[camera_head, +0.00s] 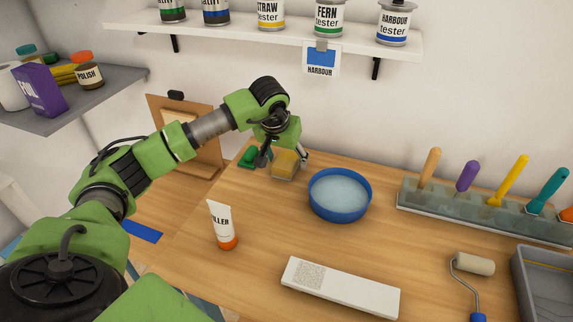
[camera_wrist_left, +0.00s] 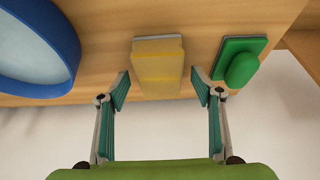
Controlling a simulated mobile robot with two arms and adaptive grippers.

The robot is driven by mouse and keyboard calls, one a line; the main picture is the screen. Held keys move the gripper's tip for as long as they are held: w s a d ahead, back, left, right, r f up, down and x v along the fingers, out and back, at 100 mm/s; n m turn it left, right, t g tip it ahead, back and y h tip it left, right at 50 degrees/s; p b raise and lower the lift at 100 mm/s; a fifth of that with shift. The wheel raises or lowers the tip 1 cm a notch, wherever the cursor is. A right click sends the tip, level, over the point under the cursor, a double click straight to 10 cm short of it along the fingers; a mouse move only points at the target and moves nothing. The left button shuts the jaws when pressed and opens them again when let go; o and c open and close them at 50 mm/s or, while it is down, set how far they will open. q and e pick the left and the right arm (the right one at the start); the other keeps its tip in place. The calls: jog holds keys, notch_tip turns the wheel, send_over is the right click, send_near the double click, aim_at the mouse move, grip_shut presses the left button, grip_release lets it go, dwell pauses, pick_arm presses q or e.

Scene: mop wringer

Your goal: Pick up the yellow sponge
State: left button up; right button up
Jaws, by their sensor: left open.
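The yellow sponge (camera_head: 285,164) is a small block with a grey underside, on the wooden table near its back edge. In the left wrist view the yellow sponge (camera_wrist_left: 158,70) lies ahead, between the lines of the two fingers. My left gripper (camera_head: 284,152) is at the sponge and partly hides it in the head view. In the left wrist view my left gripper (camera_wrist_left: 159,90) is open, with one fingertip on each side of the sponge's near end and a gap on both sides. My right gripper does not show.
A green block with a knob (camera_wrist_left: 240,64) lies close beside the sponge. A blue bowl of water (camera_head: 340,194) stands to the sponge's right. A filler tube (camera_head: 221,225), a white box (camera_head: 340,288) and a roller (camera_head: 474,264) are nearer. A brush rack (camera_head: 470,205) stands right.

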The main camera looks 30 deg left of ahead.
aim_at(286, 161)
pick_arm(q)
jog(key=shift+f, duration=0.1)
jog(key=c, duration=0.9)
jog(key=shift+r+p, duration=0.3)
jog(key=shift+r, duration=0.05)
notch_tip(286, 161, up, 4)
jog(key=p, duration=0.3)
jog(key=shift+r, duration=0.1)
jog(key=s+d+r+p, duration=0.1)
jog(key=s+r, duration=0.2)
jog(key=s, duration=0.1)
jog(key=s+d+r+p, duration=0.1)
jog(key=s+d+r, duration=0.1)
jog(key=s, duration=0.2)
jog(key=s+d+r+p, duration=0.1)
jog(key=s+d+r, duration=0.1)
jog(key=s, duration=0.3)
jog(key=shift+d+r+p, duration=0.25)
jog(key=shift+r+p, duration=0.15)
jog(key=shift+r, duration=0.45)
